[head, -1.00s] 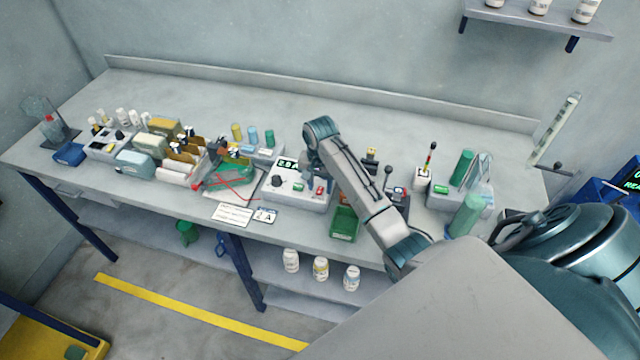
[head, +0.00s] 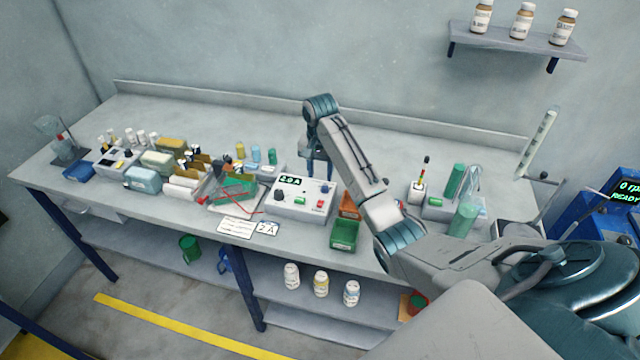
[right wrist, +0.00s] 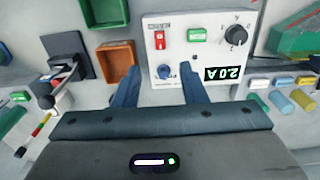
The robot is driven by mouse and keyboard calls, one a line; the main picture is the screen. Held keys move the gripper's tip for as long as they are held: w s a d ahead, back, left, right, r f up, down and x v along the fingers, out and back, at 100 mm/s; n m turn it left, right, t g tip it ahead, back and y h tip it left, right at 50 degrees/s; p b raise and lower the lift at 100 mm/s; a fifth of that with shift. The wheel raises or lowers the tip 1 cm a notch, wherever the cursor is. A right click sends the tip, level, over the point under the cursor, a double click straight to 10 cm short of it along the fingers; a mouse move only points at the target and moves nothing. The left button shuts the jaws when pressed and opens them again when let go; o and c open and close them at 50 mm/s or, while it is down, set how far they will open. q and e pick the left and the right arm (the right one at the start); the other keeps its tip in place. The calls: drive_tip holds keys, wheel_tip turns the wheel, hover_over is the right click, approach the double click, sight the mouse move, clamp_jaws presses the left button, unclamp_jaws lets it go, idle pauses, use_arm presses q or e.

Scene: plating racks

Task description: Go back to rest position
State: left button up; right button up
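My right gripper (head: 317,172) hangs fingers down just behind and above the white power supply box (head: 284,205). In the right wrist view its two fingers (right wrist: 160,92) are spread apart with nothing between them. That view shows the box's panel (right wrist: 188,22) upside down, with a lit 2.0 A display, a black knob, a blue knob, a red switch and a green button. The fingers look clear of the panel. My left gripper is not in view.
Orange (head: 350,205) and green bins (head: 344,234) stand right of the box. A rack with green cylinders (head: 455,181) is farther right. Filing trays and bottles crowd the left. A wall shelf (head: 515,40) holds bottles. The back strip of the bench is clear.

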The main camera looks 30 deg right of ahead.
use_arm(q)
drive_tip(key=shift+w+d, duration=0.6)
